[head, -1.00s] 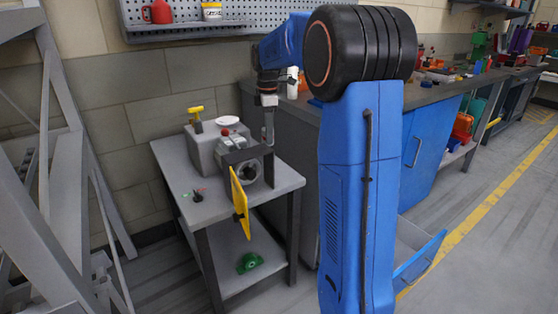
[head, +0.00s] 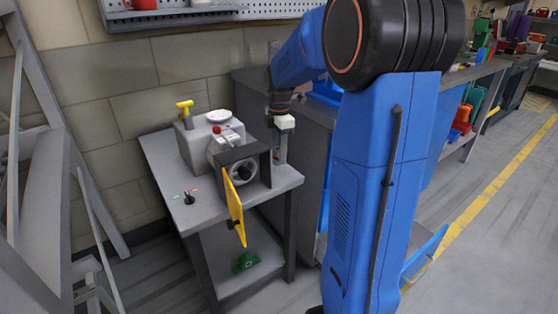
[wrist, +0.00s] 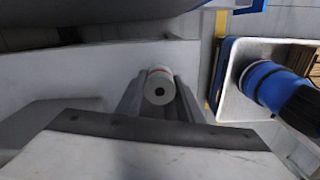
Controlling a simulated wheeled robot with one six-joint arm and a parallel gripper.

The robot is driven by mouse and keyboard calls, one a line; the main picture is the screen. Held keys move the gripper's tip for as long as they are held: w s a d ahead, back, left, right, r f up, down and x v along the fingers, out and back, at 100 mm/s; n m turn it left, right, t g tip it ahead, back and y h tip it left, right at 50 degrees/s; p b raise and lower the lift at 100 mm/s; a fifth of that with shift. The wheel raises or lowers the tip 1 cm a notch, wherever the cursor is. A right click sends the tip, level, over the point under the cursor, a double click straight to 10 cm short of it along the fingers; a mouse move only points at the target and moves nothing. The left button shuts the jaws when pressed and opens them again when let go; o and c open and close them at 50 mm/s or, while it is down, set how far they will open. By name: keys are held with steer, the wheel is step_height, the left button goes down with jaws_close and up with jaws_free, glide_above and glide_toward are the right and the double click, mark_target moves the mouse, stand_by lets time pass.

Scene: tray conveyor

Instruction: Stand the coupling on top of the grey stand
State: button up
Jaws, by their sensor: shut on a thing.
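My gripper (head: 281,152) points down over the right end of the grey table in the head view. In the wrist view the dark fingers (wrist: 160,100) are shut on the coupling (wrist: 160,88), a small pale grey cylinder with a dark hole in its end and a red band. The coupling's far end is hidden in the wrist view. In the head view I cannot make out the coupling apart from the fingers. I cannot pick out the grey stand for sure in either view.
A grey machine (head: 197,148) with a round chuck and an open yellow guard (head: 235,192) stands on the grey table (head: 165,165), left of my gripper. A small black switch (head: 189,198) is at the front left. A green part (head: 246,262) lies on the lower shelf.

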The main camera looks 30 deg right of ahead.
steer(key=shift+f, duration=1.65)
steer(key=o, duration=1.2)
steer(key=shift+f, duration=0.1)
step_height(320, 180, up, 12)
steer(key=shift+r, duration=0.15)
